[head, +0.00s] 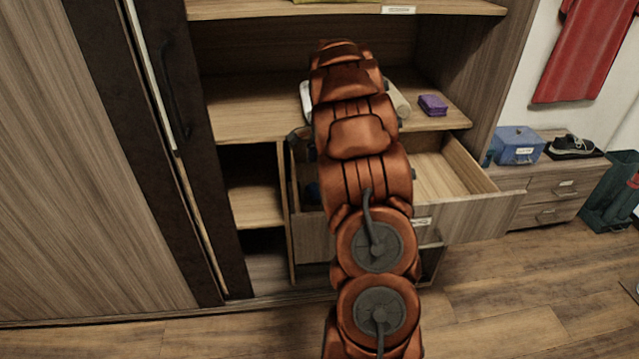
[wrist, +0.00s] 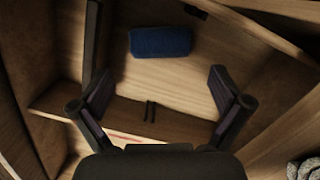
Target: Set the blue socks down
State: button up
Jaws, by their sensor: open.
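The blue socks (wrist: 160,41) show in the wrist view as a dark blue folded bundle lying on a bare wooden surface, seemingly the floor of the open drawer (head: 475,222). My gripper (wrist: 161,82) is open, with its two fingers spread wide and nothing between them. The socks lie beyond the fingertips toward the top of the wrist view, apart from both fingers. In the head view my arm hides the gripper. A small dark blue patch (head: 312,191) shows at the left inside the drawer, possibly the socks.
A purple folded cloth (head: 433,105) lies on the shelf (head: 245,118) above the drawer. A pale roll (head: 398,101) is partly hidden by my arm. A blue box (head: 516,146) and a dark shoe (head: 571,146) stand on a low cabinet at right. The drawer's right part is bare.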

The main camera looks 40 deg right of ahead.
jog(key=shift+d+r, duration=0.15)
jog(key=shift+r, duration=1.25)
jog(key=s+a+r+n, duration=0.1)
jog(key=a, duration=0.3)
jog(key=s+a+r+n, duration=0.1)
jog(key=a+n, duration=0.1)
jog(key=a, duration=0.2)
jog(key=s+a+r+n, duration=0.1)
jog(key=a, duration=0.3)
jog(key=shift+r+g, duration=0.35)
jog(key=shift+g, duration=0.05)
jog(key=s+a+r+n+g, duration=0.1)
jog(key=s+a+n, duration=0.25)
jog(key=a, duration=0.35)
jog(key=s+a+r+n, duration=0.1)
jog(key=s+a+n, duration=0.2)
jog(key=s+a, duration=0.25)
jog(key=s+a+f+n, duration=0.2)
jog(key=s+a+n, duration=0.3)
jog(key=s, duration=0.4)
jog(key=s+a+f+n+g+h, duration=0.1)
jog(key=s+a+n, duration=0.4)
jog(key=s, duration=0.5)
jog(key=a+f, duration=0.1)
jog(key=a, duration=0.1)
jog(key=shift+a, duration=0.3)
jog(key=shift+w+n, duration=0.1)
jog(key=shift+n, duration=0.15)
